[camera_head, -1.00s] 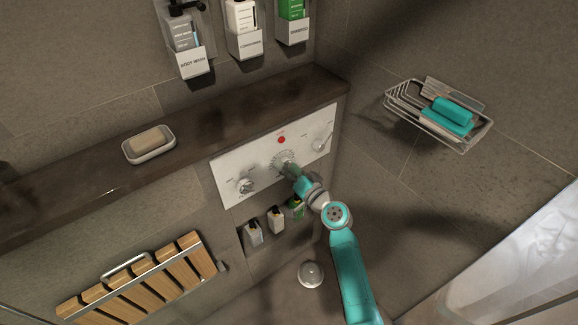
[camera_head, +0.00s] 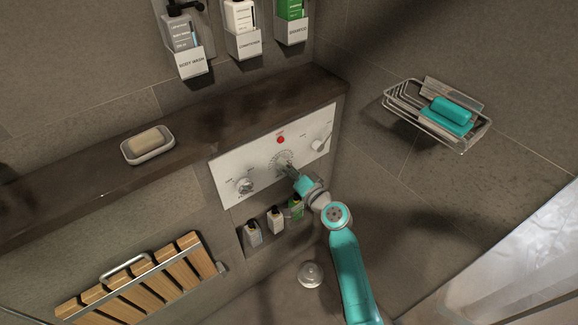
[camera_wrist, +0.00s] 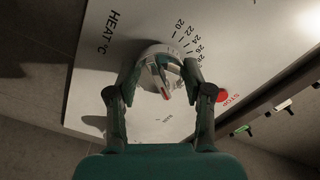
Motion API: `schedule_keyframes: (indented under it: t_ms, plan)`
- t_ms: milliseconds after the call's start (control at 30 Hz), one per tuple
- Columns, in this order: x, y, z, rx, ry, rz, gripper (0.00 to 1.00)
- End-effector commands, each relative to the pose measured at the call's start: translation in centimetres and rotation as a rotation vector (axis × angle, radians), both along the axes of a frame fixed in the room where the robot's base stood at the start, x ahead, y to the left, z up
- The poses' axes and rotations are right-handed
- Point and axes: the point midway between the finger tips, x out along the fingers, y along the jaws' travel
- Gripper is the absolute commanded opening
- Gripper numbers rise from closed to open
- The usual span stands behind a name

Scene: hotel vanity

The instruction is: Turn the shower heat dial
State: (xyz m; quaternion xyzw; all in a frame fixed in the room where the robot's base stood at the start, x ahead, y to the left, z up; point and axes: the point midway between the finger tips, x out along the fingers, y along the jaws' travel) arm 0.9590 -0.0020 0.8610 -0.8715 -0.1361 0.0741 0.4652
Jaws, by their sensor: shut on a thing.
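The heat dial (camera_wrist: 158,62) is a round silver knob with a raised grip and a red mark. It sits on a white control panel (camera_wrist: 95,65) beside printed "HEAT °C" and a number scale. In the head view the panel (camera_head: 226,166) is on the wall below the dark ledge, and the dial is largely hidden behind my gripper (camera_head: 288,170). In the wrist view my gripper (camera_wrist: 160,85) has its two fingers on either side of the dial, shut on it.
A red stop button (camera_head: 281,140) sits above the dial. Other knobs are at the panel's left (camera_head: 245,186) and right (camera_head: 318,145). Small bottles (camera_head: 275,220) stand in a niche below. A wire soap rack (camera_head: 440,115) is on the right wall. A soap dish (camera_head: 148,146) rests on the ledge.

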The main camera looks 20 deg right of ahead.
Motion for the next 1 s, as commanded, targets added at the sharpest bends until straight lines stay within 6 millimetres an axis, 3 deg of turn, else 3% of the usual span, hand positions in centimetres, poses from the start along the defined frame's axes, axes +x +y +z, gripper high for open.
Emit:
schedule_keyframes:
  t_ms: [233,267,367,767,1000]
  plan:
    - [0.1,0.4,0.6,0.004,-0.008,0.009,0.16]
    - [0.1,0.4,0.6,0.004,-0.008,0.009,0.53]
    - [0.1,0.4,0.5,0.003,-0.007,0.009,0.76]
    - [-0.5,0.0,0.2,0.002,-0.002,0.003,0.76]
    - [-4.2,-1.2,0.2,0.002,-0.002,0.002,0.76]
